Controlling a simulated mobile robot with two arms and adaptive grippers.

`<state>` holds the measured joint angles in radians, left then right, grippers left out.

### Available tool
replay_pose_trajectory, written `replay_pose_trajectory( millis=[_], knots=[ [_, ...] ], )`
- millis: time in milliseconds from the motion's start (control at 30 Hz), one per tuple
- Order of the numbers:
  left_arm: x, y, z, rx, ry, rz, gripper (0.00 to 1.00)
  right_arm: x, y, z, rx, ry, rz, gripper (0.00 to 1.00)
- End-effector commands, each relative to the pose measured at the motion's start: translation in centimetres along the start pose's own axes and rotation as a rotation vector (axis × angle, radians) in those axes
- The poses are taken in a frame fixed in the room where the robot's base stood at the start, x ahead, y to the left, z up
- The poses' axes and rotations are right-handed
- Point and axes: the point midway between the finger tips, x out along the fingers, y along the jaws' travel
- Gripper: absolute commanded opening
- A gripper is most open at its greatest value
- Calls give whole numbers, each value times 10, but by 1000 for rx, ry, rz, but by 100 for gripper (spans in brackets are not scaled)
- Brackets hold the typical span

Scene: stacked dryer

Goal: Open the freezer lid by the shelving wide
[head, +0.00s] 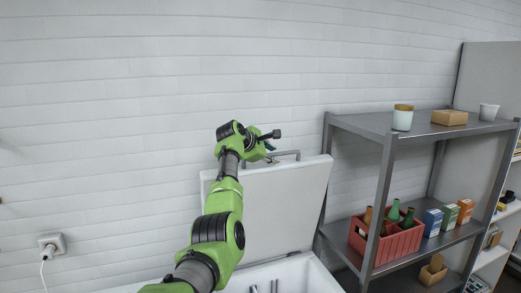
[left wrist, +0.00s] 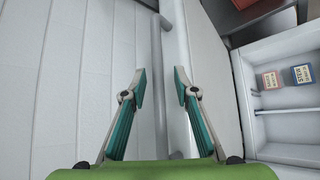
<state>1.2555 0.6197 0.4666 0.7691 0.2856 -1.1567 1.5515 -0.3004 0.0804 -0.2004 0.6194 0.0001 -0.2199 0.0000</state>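The white freezer lid (head: 285,205) stands raised, close to upright, in front of the brick wall, beside the shelving. Its grey bar handle (head: 287,154) shows at the top edge. My left gripper (head: 272,140) is at the top of the lid near the handle, partly hidden by its own wrist. In the left wrist view, the fingers of the left gripper (left wrist: 161,82) are apart, with the lid edge and handle beyond them; I see nothing pinched. The open freezer body (head: 285,273) shows below, partly behind my arm. My right gripper is out of view.
A grey metal shelving unit (head: 385,150) stands close to the lid's right side, carrying a red crate (head: 402,245) with bottles, boxes and cups. Inside the freezer, small boxes (left wrist: 302,73) show in the left wrist view. A wall socket (head: 52,242) with a plug is at left.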

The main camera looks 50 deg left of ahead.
Motion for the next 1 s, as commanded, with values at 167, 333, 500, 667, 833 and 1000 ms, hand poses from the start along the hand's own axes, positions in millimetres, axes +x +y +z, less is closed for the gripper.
replay_pose_trajectory(
  millis=[167, 333, 500, 667, 833, 1000],
  knots=[
    [-26, 1, 0, 2, 0, 5, 28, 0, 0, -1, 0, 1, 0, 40],
    [-53, 1, 0, 2, 1, 4, 28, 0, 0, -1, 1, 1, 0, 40],
    [-76, 1, 0, 1, 0, 3, 28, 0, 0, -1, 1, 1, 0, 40],
    [-88, 0, 0, 0, 0, 1, 28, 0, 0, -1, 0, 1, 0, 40],
    [-91, 0, 0, 0, 0, 1, 28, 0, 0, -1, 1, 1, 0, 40],
    [-91, 0, 0, 0, 0, 0, 28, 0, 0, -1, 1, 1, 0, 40]
  ],
)
